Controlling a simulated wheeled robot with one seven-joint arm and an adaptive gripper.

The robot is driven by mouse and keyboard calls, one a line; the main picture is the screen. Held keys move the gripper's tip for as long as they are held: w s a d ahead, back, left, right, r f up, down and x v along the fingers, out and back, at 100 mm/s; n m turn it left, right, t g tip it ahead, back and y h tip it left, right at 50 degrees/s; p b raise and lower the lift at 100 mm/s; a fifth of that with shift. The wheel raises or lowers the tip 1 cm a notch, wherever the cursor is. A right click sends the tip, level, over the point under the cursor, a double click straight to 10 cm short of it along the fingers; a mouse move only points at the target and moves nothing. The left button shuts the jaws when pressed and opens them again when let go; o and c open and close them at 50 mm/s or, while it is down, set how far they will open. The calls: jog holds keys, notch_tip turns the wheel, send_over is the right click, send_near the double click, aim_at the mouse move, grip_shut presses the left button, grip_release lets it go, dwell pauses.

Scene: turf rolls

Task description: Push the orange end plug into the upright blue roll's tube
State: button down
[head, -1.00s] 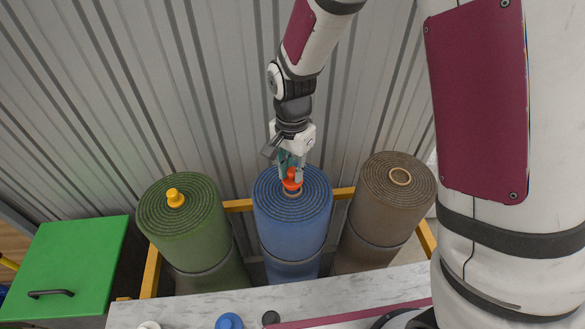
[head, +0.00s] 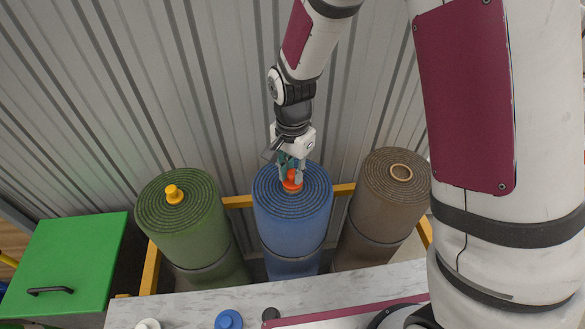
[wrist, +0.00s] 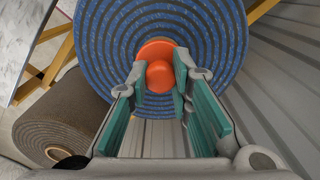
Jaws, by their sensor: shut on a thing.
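The orange end plug (head: 291,182) is at the middle of the top of the upright blue roll (head: 290,220). My gripper (head: 292,174) is above the roll and shut on the plug's knob. In the wrist view the plug (wrist: 157,52) shows its round knob between the teal finger pads of my gripper (wrist: 157,78), with its wider flange over the centre of the blue roll (wrist: 105,50). The flange looks level with the roll's top and hides the tube's mouth. I cannot tell how deep the plug's stem sits.
A green roll (head: 185,230) with a yellow plug (head: 174,194) stands to the left. A brown roll (head: 385,215) with an open tube (head: 401,172) stands to the right. A yellow rack (head: 240,202) holds them. A marble-topped counter (head: 200,304) and green box (head: 70,260) are nearby.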

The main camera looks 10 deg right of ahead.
jog(key=shift+f, duration=0.6)
jog(key=c, duration=1.4)
grip_release()
jog(key=shift+o, duration=0.2)
notch_tip(320, 180, up, 12)
notch_tip(320, 180, up, 11)
jog(key=n+t, duration=0.2)
jog(key=n, duration=0.2)
send_over(293, 172)
jog(key=s+d, duration=0.6)
jog(key=d, duration=0.1)
jog(key=s+d+r+n+t, duration=0.1)
jog(key=s+d+r+n, duration=0.1)
jog(key=s, duration=0.4)
jog(key=s+d+r+n+t, duration=0.2)
jog(key=s+d+r+n, duration=0.1)
jog(key=s, duration=0.3)
jog(key=shift+s+d+r+t, duration=0.2)
jog(key=shift+s+r+t, duration=0.05)
jog(key=shift+r+t, duration=0.05)
